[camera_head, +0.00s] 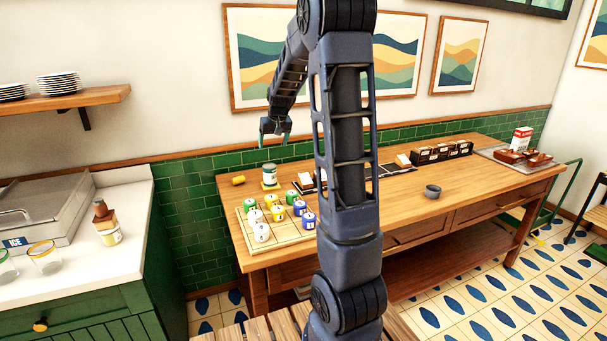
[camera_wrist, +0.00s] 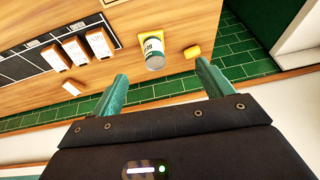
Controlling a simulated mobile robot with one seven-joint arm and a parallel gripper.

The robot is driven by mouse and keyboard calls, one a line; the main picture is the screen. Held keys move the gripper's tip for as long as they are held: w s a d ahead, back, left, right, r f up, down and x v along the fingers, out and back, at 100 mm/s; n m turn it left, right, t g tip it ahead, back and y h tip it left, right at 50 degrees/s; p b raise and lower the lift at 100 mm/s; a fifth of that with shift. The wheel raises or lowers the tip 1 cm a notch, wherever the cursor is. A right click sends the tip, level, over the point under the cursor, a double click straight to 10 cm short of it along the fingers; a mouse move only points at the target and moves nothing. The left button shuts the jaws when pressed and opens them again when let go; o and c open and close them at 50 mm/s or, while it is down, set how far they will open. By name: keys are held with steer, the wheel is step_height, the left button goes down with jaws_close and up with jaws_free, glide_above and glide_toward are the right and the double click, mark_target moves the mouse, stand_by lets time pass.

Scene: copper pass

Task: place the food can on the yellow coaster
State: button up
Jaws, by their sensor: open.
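The food can (camera_head: 269,173), white and green with a dark top, stands upright at the back left of the wooden table. The yellow coaster (camera_head: 270,187) shows under its base. In the wrist view the can (camera_wrist: 154,56) covers much of the coaster (camera_wrist: 145,38), whose yellow edges show around it; the can appears to rest on it. My gripper (camera_head: 274,139) hangs above the table, clear of the can. In the wrist view its two green fingers are wide apart with nothing between them (camera_wrist: 160,88); the can is beyond them.
A small yellow object (camera_head: 238,180) lies left of the can; it also shows in the wrist view (camera_wrist: 192,52). A board (camera_head: 287,238) with several coloured pieces is in front. A dark tray with white cards (camera_wrist: 50,55) is beside the can. A grey bowl (camera_head: 433,191) stands farther right.

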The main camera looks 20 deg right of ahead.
steer(key=s+a+r, duration=0.1)
steer(key=s+r, duration=0.3)
steer(key=s, duration=0.6)
steer(key=s+a+r, duration=0.2)
steer(key=s+r, duration=0.2)
steer(key=s, duration=0.6)
steer(key=s+f, duration=0.2)
steer(key=s, duration=1.8)
steer(key=shift+s+a+f+h, duration=0.15)
steer(key=shift+a+f+h, duration=0.15)
steer(key=shift+a+f, duration=0.1)
